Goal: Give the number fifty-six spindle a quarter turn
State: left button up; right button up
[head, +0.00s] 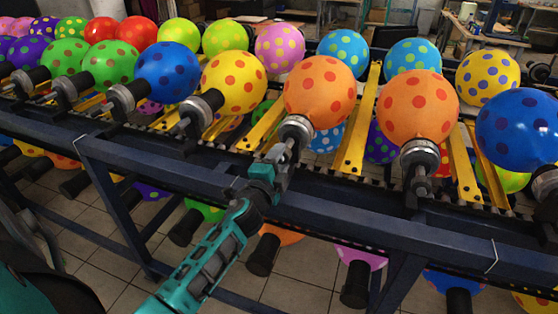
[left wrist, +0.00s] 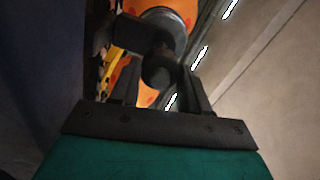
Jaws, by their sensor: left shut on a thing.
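An orange balloon with red-brown dots (head: 320,92) sits on a dark and silver spindle (head: 297,129) in the middle of the rack. My left gripper (head: 280,158) reaches it from the front and is shut on the spindle's near end. In the left wrist view the spindle (left wrist: 160,70) stands between the two fingers of my left gripper (left wrist: 160,88), with some orange balloon behind it. No number can be read on any spindle. My right gripper is not in view.
A second orange balloon (head: 417,107) stands on its spindle (head: 419,158) to the right, and a yellow one (head: 233,83) to the left. A dark blue rail (head: 340,215) runs along the front. More balloons hang below it. The tiled floor (head: 110,262) shows in front.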

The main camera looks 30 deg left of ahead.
pick_arm(q)
jog(key=o, duration=1.1)
jog(key=shift+c, duration=0.2)
jog(key=shift+s, duration=0.1)
jog(key=b+v, duration=0.1)
jog(key=v, duration=1.1)
jog(key=shift+s, duration=0.4)
jog(key=shift+d+f, duration=0.1)
jog(key=shift+f, duration=0.05)
